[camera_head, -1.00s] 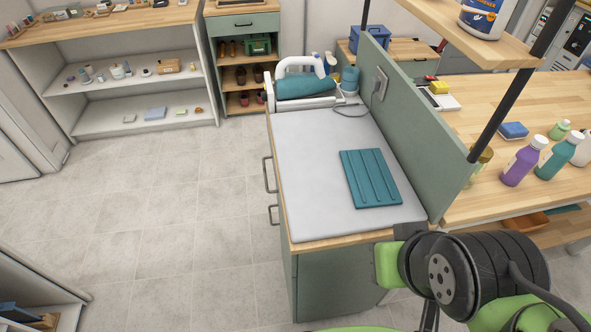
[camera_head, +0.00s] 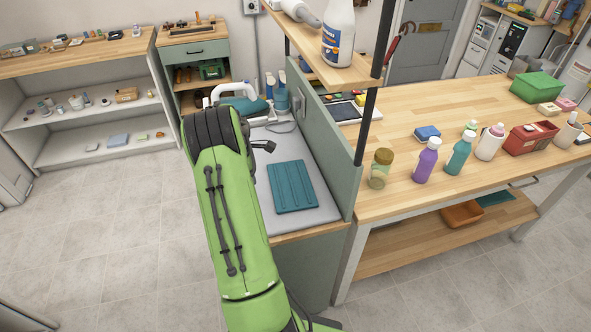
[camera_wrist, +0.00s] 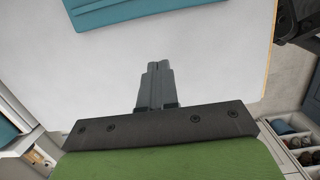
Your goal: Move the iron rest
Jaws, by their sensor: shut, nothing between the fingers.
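The iron rest (camera_head: 292,187) looks to be the flat teal ribbed pad lying on the pale ironing surface (camera_head: 322,213). Part of it shows at the top edge of the wrist view (camera_wrist: 140,10). My gripper (camera_wrist: 157,66) is shut and empty in the wrist view, over a bare stretch of the pale surface, apart from the pad. In the head view my green arm reaches over the left side of the surface, and its dark end hides part of it; the fingers cannot be made out there.
A teal and white iron (camera_head: 243,104) stands at the back of the cabinet. A green divider panel (camera_head: 325,140) borders the right side. Beyond it a wooden table (camera_head: 420,205) holds bottles, including a purple one (camera_head: 426,160). Open floor lies to the left.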

